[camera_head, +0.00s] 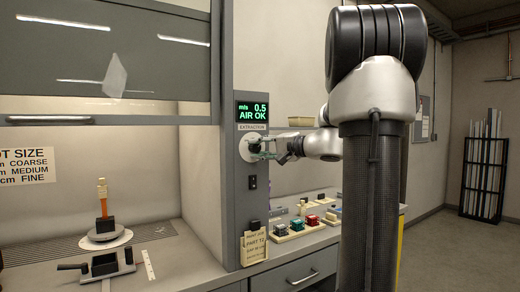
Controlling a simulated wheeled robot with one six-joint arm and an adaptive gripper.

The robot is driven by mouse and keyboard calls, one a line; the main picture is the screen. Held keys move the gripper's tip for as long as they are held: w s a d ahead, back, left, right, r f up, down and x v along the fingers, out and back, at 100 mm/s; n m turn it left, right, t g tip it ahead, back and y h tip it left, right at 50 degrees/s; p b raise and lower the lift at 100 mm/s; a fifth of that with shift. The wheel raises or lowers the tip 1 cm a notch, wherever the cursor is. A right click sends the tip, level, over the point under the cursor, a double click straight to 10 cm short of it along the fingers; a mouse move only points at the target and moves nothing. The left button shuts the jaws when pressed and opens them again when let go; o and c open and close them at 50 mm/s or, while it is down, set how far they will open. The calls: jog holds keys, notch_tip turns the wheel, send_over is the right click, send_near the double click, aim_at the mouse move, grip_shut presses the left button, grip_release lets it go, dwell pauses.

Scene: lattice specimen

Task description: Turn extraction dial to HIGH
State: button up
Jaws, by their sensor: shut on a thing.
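The extraction dial (248,147) is a round, light plate with a dark knob, on the grey side post of the fume hood. It sits under the "EXTRACTION" label. Above it a display (252,111) reads "m/s 0.5 AIR OK" in green. My gripper (262,146) reaches in from the right and is shut on the dial's knob. The fingers partly cover the knob, and I cannot read which setting it points to.
The hood's glass sash (105,60) is raised at left. Below it stand a burner-like item (103,225) and a dark mould (104,265). A tray of coloured blocks (300,228) lies on the bench below my gripper.

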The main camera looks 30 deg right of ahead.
dwell(0.4)
jog(key=o, duration=1)
jog(key=v, duration=1.2)
